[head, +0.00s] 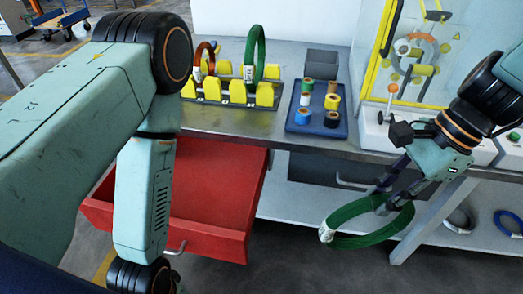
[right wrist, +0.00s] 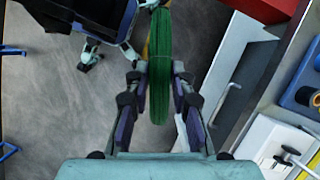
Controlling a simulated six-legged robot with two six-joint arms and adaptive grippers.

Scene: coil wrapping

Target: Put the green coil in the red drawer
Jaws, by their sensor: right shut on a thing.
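My right gripper (head: 388,200) is shut on a green coil (head: 345,240), holding it in the air in front of the workbench, right of the red drawer. The coil hangs tilted, with a white tag on its left side. In the right wrist view the coil (right wrist: 160,65) stands edge-on between the fingers of my right gripper (right wrist: 158,78). The red drawer (head: 218,200) is pulled out under the bench; my left arm hides part of it, and its visible inside looks empty. A second green coil (head: 249,60) stands upright on the yellow rack. My left gripper is out of view.
The yellow rack (head: 235,92) also holds an orange-brown coil (head: 197,60). A blue tray (head: 318,126) with several tape rolls lies on the workbench (head: 270,124). A dark grey drawer (head: 318,172) is right of the red one. A blue coil (head: 508,222) lies on the lower shelf.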

